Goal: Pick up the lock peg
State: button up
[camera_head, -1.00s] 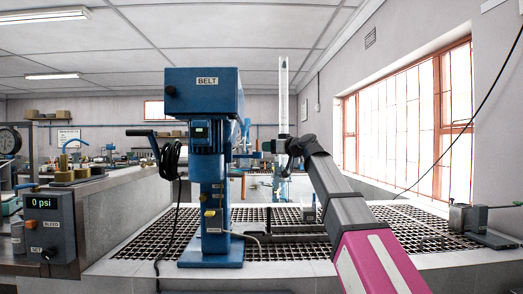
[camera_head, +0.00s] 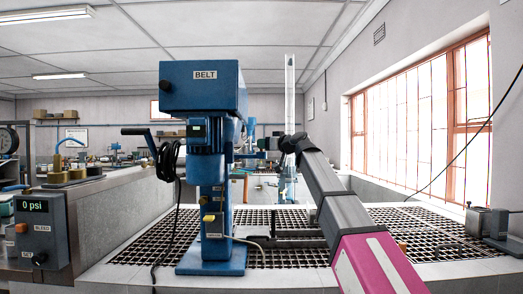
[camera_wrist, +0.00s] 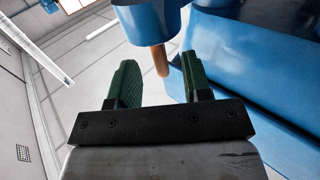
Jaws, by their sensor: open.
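A brown, rounded peg (camera_wrist: 160,61), which looks like the lock peg, sticks out of a blue cylinder (camera_wrist: 148,20) in the wrist view. My gripper (camera_wrist: 158,72) is open, with a green finger on each side of the peg's line. The peg's tip lies near the gap between the fingertips; I cannot tell whether it touches either finger. In the head view my gripper (camera_head: 270,144) is small and partly hidden by my wrist, just right of the blue BELT machine (camera_head: 205,90). I cannot pick out the peg clearly there.
A tall clear tube (camera_head: 289,95) stands behind my wrist, close to it. The machine stands on a grated floor (camera_head: 390,228) with a pale rim. A 0 psi control box (camera_head: 40,225) is at left, and a small grey device (camera_head: 487,222) at right.

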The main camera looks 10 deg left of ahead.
jog(key=x, duration=0.4)
jog(key=shift+w+a, duration=0.1)
jog(key=shift+a, duration=0.15)
grip_shut()
jog(key=shift+r, duration=0.1)
